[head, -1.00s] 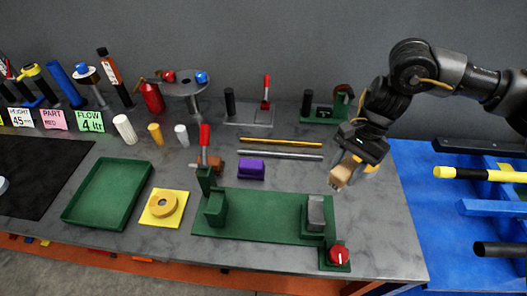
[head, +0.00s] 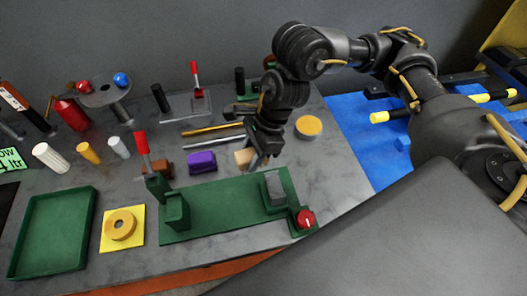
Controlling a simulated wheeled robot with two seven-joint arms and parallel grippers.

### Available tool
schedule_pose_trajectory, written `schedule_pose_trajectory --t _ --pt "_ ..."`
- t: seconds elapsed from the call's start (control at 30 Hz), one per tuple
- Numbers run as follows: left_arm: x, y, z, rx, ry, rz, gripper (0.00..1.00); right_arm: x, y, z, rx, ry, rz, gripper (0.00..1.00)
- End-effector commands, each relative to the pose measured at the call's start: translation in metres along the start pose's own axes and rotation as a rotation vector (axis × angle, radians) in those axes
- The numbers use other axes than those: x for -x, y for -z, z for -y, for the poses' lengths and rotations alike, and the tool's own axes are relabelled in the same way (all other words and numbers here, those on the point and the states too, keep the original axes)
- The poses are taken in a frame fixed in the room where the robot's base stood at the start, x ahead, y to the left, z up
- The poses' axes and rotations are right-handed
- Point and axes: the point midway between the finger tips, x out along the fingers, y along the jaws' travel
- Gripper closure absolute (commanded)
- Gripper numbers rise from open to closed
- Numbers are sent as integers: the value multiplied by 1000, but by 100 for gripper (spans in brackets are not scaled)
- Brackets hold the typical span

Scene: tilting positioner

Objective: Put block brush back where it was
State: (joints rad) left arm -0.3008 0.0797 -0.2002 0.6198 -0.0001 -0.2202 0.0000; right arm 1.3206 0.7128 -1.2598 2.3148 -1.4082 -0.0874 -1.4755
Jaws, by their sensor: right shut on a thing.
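The block brush, seen as a small tan wooden block (head: 243,157), is at the fingers of my right gripper (head: 258,162). My right gripper is shut on it, pointing down just behind the green positioner base (head: 215,213). The fingers and arm partly hide the block, and its bristles cannot be made out. I cannot tell whether it touches the table. A purple block (head: 202,162) lies to its left. My left gripper is not in view.
Gold and grey rods (head: 213,143) lie behind the purple block. A red-handled clamp (head: 142,145) rises at the base's left. A red knob (head: 305,219) sits at its right corner.

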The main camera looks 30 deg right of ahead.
Motion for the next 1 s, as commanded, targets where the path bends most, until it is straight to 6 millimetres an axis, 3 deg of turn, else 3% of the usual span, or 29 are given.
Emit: schedule_pose_trajectory --t 0.23,0.47,0.83,1.0 --pt "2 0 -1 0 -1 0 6 0 -9 -7 -119 49 0 82" --pt "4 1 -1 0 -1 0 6 -1 -4 0 -137 52 -1 82" --pt "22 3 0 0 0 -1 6 -18 60 70 -144 48 -4 82" --pt "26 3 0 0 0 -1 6 -42 84 90 -139 47 -4 82"
